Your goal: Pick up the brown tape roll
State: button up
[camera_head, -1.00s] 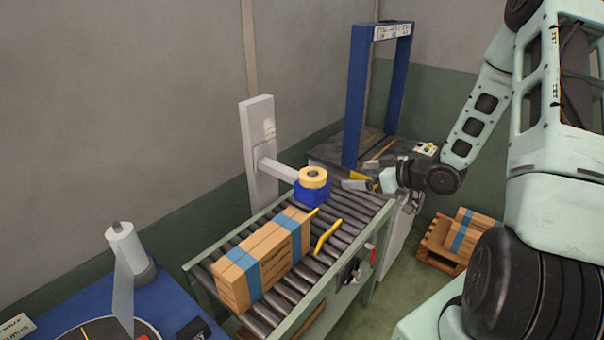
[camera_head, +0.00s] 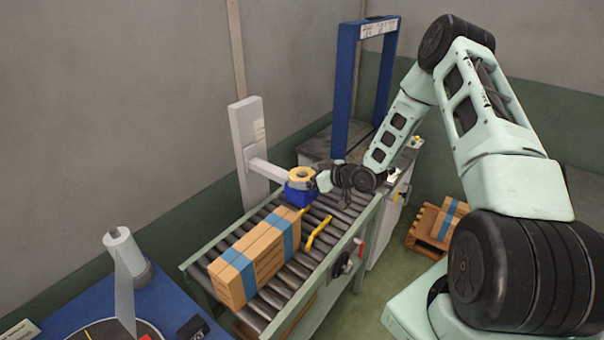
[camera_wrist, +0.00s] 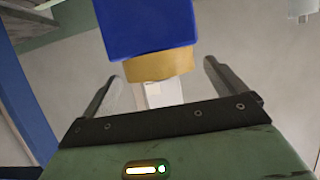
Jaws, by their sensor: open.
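The brown tape roll (camera_head: 301,173) sits on top of a blue block (camera_head: 299,195) at the end of a white arm over the conveyor. My gripper (camera_head: 322,180) is just right of the roll, at about its height. In the wrist view the roll (camera_wrist: 160,65) appears below the blue block (camera_wrist: 145,25). My open fingers (camera_wrist: 162,72) stand on either side of the roll, toward its near side. Both fingers look clear of it, though contact is hard to judge. The gripper holds nothing.
A cardboard box with blue tape (camera_head: 250,262) lies on the roller conveyor (camera_head: 335,208), beside a yellow bar (camera_head: 318,232). A white post (camera_head: 250,150) stands behind and a blue frame (camera_head: 345,85) at the far end. A blue table (camera_head: 80,305) is at lower left.

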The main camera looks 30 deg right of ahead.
aim_at(293, 174)
jog(key=shift+p+x, duration=0.35)
jog(key=shift+x, duration=0.95)
jog(key=c, duration=1.1)
jog(key=shift+r, duration=0.15)
